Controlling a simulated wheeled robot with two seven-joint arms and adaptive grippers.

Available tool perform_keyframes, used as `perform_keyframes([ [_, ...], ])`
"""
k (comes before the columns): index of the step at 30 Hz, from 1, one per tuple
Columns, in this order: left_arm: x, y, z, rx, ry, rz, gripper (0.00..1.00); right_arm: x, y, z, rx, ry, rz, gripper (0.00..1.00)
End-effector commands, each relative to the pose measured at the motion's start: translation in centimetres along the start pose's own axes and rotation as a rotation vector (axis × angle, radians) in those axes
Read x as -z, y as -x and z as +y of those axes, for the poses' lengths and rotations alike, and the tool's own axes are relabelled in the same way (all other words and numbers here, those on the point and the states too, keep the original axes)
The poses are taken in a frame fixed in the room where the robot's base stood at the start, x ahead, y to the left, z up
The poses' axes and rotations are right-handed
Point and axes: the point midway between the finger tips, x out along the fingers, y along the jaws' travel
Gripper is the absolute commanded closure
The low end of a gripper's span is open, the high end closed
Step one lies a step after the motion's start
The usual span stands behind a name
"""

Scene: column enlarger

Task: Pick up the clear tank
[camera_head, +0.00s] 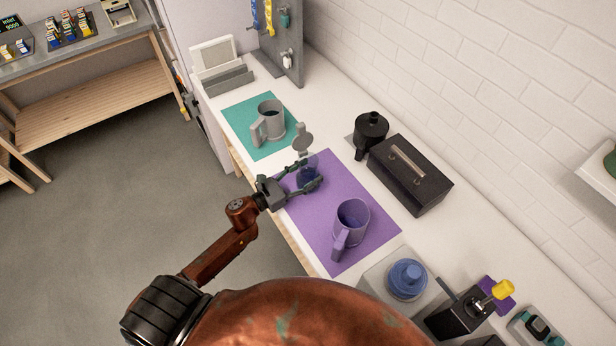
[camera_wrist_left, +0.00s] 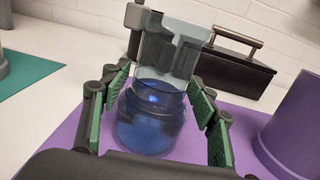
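The clear tank (camera_head: 308,174) is a small, see-through, blue-tinted vessel standing on the purple mat (camera_head: 325,243). In the left wrist view the tank (camera_wrist_left: 150,125) is upright, with a grey, partly see-through piece (camera_wrist_left: 170,50) above or behind its mouth; I cannot tell if they are joined. My left gripper (camera_head: 312,176) reaches in from the left, its fingers on either side of the tank. In the left wrist view its green-padded fingers (camera_wrist_left: 160,100) are spread around the tank; contact is not clear. My right gripper is not in view.
A purple mug (camera_head: 351,216) stands on the same mat, right of the tank. A grey mug (camera_head: 270,119) stands on a teal mat (camera_head: 244,121). A black box (camera_head: 410,177) and black jug (camera_head: 370,131) stand by the wall. A blue-topped item (camera_head: 407,278) is nearer.

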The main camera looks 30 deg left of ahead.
Motion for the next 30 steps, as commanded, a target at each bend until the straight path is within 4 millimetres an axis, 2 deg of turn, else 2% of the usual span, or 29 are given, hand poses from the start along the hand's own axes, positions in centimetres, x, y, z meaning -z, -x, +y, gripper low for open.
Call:
perform_keyframes([
  [7, 0.0, 0.0, 0.0, 0.0, 0.0, 0.0, 0.64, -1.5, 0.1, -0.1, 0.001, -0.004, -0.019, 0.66],
  [22, 0.3, 0.1, 0.0, -0.001, 0.002, 0.006, 0.98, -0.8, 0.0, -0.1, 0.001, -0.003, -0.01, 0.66],
  [30, 0.4, 0.1, -0.1, 0.001, 0.002, 0.005, 1.0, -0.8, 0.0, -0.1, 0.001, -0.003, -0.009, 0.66],
])
